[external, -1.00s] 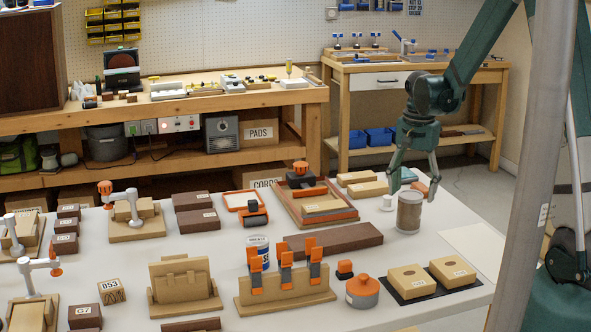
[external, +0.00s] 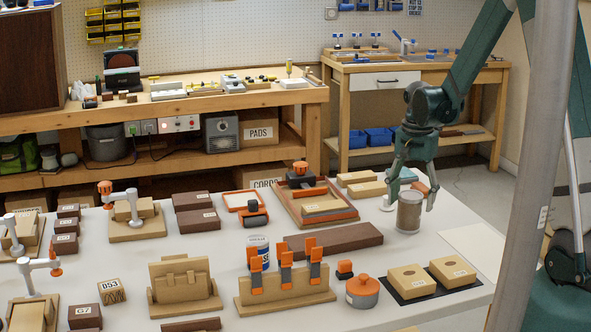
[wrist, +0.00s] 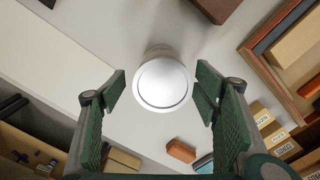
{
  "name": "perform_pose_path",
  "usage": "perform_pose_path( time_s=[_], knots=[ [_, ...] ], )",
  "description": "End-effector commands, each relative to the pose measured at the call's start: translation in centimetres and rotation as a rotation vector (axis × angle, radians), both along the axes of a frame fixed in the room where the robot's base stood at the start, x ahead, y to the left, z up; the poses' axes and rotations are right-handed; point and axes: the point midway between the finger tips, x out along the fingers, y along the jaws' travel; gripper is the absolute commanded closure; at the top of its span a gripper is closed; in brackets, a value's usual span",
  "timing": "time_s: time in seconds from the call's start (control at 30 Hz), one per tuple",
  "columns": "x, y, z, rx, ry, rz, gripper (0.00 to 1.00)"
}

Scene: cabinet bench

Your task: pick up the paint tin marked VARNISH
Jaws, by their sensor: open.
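A brownish-grey tin (external: 409,213) stands upright on the white bench, right of centre. In the wrist view its round silver lid (wrist: 163,83) faces the camera. No marking on it can be read. My gripper (external: 411,203) is open and points down over this tin, one finger on each side of its upper part. In the wrist view a gap shows between the lid and each finger pad, so it is not gripped. A second tin (external: 264,257) with a blue and white label stands behind the orange clamps; its lettering is too small to read.
A dark wooden plank (external: 335,238) lies to the left. A black mat (external: 395,294) with two tan blocks lies in front. A pale sheet (external: 474,245) lies clear at right.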

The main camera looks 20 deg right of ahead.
Motion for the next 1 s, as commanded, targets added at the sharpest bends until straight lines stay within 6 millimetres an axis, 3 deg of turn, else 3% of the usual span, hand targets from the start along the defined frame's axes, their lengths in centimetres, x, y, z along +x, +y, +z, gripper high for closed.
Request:
perform_pose_path(
  time_s=[0.37,0.8,1.0],
  knots=[
    [0.0,0.1,-0.5,0.000,0.000,0.000,0.39],
    [0.1,0.4,-4.6,0.000,0.000,0.000,0.39],
    [0.1,0.4,-5.2,0.000,0.000,0.000,0.39]
  ],
)
